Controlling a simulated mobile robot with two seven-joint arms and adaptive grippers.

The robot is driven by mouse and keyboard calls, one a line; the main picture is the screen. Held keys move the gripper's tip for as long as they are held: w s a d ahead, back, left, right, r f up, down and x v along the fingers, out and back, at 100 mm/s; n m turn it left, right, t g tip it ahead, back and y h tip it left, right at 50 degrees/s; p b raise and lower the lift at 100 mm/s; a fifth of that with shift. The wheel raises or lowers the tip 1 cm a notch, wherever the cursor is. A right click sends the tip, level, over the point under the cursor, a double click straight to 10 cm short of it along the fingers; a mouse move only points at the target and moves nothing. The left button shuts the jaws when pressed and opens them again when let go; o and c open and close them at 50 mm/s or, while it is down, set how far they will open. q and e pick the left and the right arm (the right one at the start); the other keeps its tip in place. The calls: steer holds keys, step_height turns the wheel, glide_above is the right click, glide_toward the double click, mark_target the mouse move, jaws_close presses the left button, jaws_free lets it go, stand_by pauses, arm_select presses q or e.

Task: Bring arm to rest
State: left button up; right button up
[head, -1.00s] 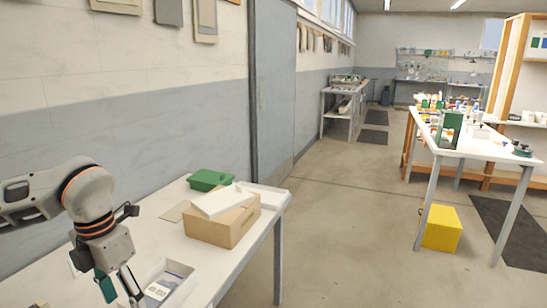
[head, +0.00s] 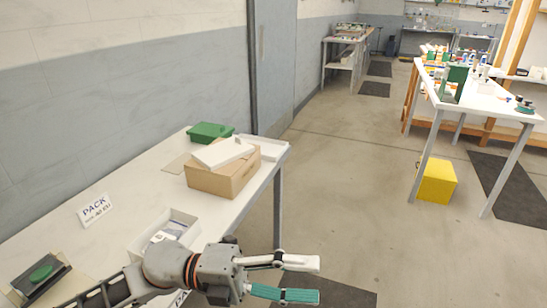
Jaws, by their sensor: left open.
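My left gripper (head: 292,279) is at the bottom centre of the head view, beyond the near table's right edge and over the floor. Its fingers point right, one white-grey and one green, apart with nothing between them. My left arm (head: 172,268) comes in from the lower left and covers part of the table's front edge and part of an open white box (head: 148,238). My right gripper does not show.
On the near table (head: 120,178) are a cardboard box (head: 222,180) with a white lid on it, a green box (head: 210,132), a PACK sign (head: 95,209) and a dark tray (head: 40,284). A yellow crate (head: 436,182) stands under the right table (head: 480,102). The floor between is clear.

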arm_select(q)
steer(key=w+a+f+n+t, duration=0.1)
steer(key=w+a+n+t, duration=0.1)
steer(key=w+n+t, duration=0.35)
steer(key=w+a+f+n+t, duration=0.1)
steer(key=w+a+n+t, duration=0.1)
steer(key=n+t, duration=0.65)
steer(key=w+a+f+n+t+y+p, duration=0.1)
steer(key=a+f+n+t+y, duration=0.25)
steer(key=f+n, duration=0.25)
steer(key=w+a+f+n+t+y, duration=0.2)
steer(key=a+f+n+y, duration=0.3)
steer(key=n, duration=0.1)
steer(key=s+a+f+n+g+y, duration=0.2)
steer(key=s+a+f, duration=0.2)
steer(key=f, duration=0.3)
steer(key=s+a+f+n+g+y, duration=0.2)
steer(key=s+a+f+n+y, duration=0.1)
steer(key=s+f, duration=0.3)
steer(key=s+a+f+n+g+y, duration=0.2)
steer(key=s+a+f, duration=0.3)
steer(key=f, duration=0.5)
steer(key=shift+s+a+f+n+y+p, duration=0.15)
steer(key=shift+s+a+n+y+p, duration=0.15)
steer(key=shift+n, duration=0.2)
